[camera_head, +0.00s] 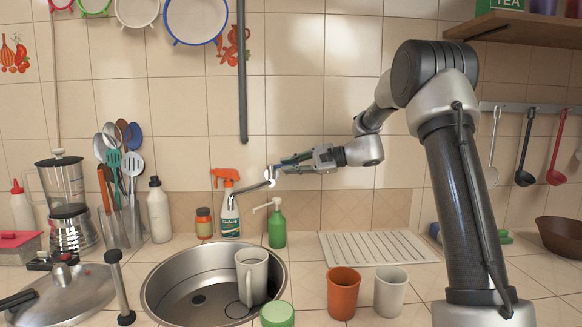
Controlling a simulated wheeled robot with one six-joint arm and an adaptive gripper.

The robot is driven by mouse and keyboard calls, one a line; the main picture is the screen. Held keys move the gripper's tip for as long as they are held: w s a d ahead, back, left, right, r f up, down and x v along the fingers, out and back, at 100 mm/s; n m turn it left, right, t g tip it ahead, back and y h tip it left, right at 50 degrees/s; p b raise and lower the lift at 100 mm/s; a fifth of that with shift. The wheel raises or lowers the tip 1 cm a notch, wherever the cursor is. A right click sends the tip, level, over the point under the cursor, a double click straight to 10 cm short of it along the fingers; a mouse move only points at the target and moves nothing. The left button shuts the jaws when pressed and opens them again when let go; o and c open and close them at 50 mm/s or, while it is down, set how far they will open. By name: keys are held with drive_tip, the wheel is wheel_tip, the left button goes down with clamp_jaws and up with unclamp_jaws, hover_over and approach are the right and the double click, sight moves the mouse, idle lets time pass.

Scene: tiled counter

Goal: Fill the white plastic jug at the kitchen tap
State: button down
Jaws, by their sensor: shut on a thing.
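The white plastic jug (255,283) stands upright in the right part of the round metal sink (165,293). The kitchen tap (250,188) is at the wall above the sink, with its grey spout slanting down to the left over the jug's side of the basin. My gripper (274,174) reaches in from the right and is shut at the tap's small white handle, whose shape is mostly hidden by the fingers. I cannot make out any water stream, and the jug's inside is too small to read.
A green pump bottle (277,225) and an orange-topped spray bottle (229,210) stand close below my gripper. An orange cup (343,293) and a pale cup (390,291) stand right of the sink. A ribbed drainboard (378,247) lies behind them. A pot lid (62,294) lies left.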

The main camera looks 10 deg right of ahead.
drive_tip(key=shift+s+a+m+t+h, duration=0.2)
drive_tip(key=shift+s+m+t+h, duration=0.25)
drive_tip(key=shift+m+t+h, duration=0.4)
drive_tip(key=shift+s+a+m+t+h, duration=0.25)
drive_tip(key=shift+s+m+t+h, duration=0.2)
drive_tip(key=shift+m+t+h, duration=0.4)
drive_tip(key=shift+s+a+m+t+h, duration=0.2)
drive_tip(key=shift+s+m+t+h, duration=0.35)
drive_tip(key=shift+m+t, duration=0.5)
drive_tip(key=shift+t, duration=0.25)
drive_tip(key=c, duration=1.5)
unclamp_jaws()
drive_tip(key=shift+w, duration=0.1)
drive_tip(key=v, duration=1.2)
drive_tip(key=shift+a+r, duration=0.1)
